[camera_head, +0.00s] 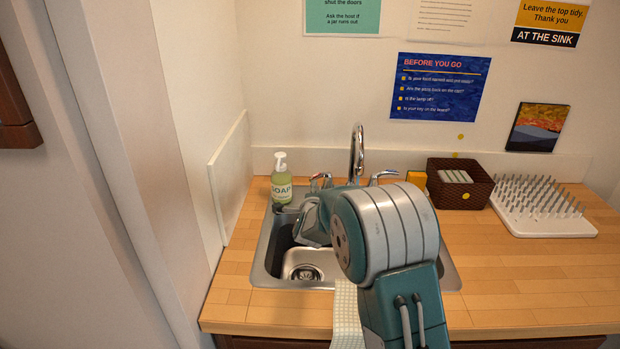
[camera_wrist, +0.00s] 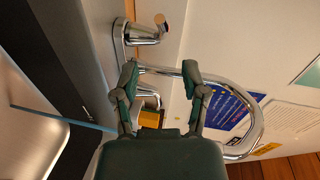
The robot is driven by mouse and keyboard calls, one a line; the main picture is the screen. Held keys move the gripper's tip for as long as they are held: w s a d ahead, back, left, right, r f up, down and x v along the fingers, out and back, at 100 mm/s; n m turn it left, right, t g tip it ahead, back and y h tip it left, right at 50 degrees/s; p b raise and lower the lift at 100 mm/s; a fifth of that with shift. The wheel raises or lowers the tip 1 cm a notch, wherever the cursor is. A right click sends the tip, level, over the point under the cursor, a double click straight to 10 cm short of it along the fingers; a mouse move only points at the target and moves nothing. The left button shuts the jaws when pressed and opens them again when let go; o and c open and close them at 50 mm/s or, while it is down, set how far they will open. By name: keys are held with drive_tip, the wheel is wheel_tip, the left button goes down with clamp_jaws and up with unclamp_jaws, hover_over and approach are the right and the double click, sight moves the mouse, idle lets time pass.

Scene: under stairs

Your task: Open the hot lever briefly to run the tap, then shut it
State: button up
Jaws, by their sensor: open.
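The hot lever (camera_head: 320,181), chrome with a red mark, stands left of the tall chrome tap (camera_head: 357,150) behind the sink (camera_head: 262,262). In the wrist view the hot lever (camera_wrist: 140,36) lies just beyond my fingertips, its reddish end at the top. My gripper (camera_wrist: 160,70) is open and empty, apart from the lever. The tap's curved spout (camera_wrist: 258,122) passes behind the fingertips. The other lever (camera_head: 383,175) is right of the tap. My arm hides part of the sink and tap base in the head view. No water flow can be made out.
A soap bottle (camera_head: 281,180) stands left of the hot lever. Right of the sink are a yellow-orange item (camera_head: 416,179), a dark woven basket (camera_head: 456,192) and a white spiked rack (camera_head: 545,215). A cloth (camera_head: 345,318) hangs at the front. The right front counter is clear.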

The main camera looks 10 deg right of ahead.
sight(316, 178)
drive_tip(key=x, duration=0.9)
drive_tip(key=shift+w+f, duration=0.1)
drive_tip(key=shift+w, duration=0.05)
drive_tip(key=shift+x, duration=0.8)
drive_tip(key=shift+d, duration=0.1)
clamp_jaws()
